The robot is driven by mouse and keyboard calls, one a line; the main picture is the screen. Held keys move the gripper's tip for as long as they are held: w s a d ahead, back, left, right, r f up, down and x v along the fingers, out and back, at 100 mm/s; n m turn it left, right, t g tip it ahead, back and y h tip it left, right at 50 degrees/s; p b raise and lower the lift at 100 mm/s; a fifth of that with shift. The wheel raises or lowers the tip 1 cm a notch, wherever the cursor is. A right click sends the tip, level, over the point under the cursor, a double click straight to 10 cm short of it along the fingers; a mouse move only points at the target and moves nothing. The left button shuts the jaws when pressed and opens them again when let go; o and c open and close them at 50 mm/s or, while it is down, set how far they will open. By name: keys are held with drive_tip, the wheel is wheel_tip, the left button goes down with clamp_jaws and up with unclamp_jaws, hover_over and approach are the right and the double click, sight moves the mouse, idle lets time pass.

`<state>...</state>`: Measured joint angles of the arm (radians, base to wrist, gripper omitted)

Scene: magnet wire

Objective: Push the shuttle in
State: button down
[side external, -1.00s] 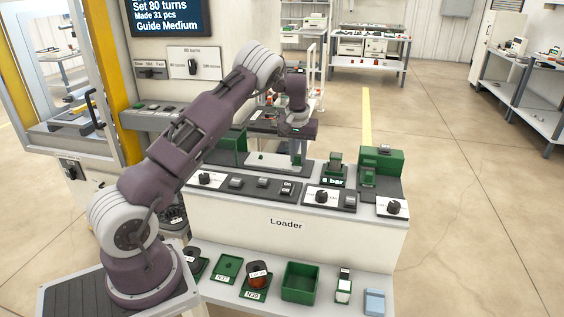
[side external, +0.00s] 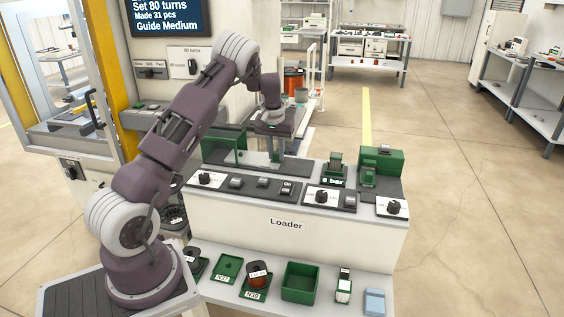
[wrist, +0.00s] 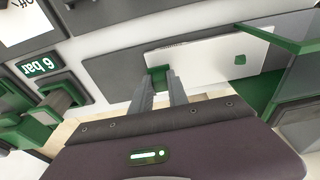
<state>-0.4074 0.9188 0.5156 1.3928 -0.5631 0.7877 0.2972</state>
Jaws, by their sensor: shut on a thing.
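The shuttle (wrist: 205,58) is a flat white plate lying on a dark grey bed in the wrist view. A green handle (wrist: 160,75) stands at its left end there, and a small green block (wrist: 240,59) sits farther right on it. My gripper (wrist: 161,88) has its two grey fingers closed on the handle. In the side view my gripper (side external: 276,158) points down at the loader bed, and my fingers partly hide the handle. The shuttle's far end lies by the green frame (wrist: 272,38); the exact gap is unclear.
The loader's front panel carries several switches and knobs (side external: 323,196). A green unit with a 6 bar display (side external: 333,172) and a green block (side external: 381,160) stand to the right. Trays and a green bin (side external: 300,281) are on the lower shelf.

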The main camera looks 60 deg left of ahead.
sight(262, 158)
drive_tip(key=shift+s+a, duration=1.7)
drive_tip(key=shift+a, duration=0.05)
drive_tip(key=c, duration=1.7)
unclamp_jaws()
drive_tip(key=shift+s+a, duration=0.15)
drive_tip(key=o, duration=0.3)
drive_tip(key=shift+o, duration=0.2)
drive_tip(key=shift+r, duration=0.15)
wheel_tip(262, 158, up, 6)
drive_tip(key=shift+r, duration=0.15)
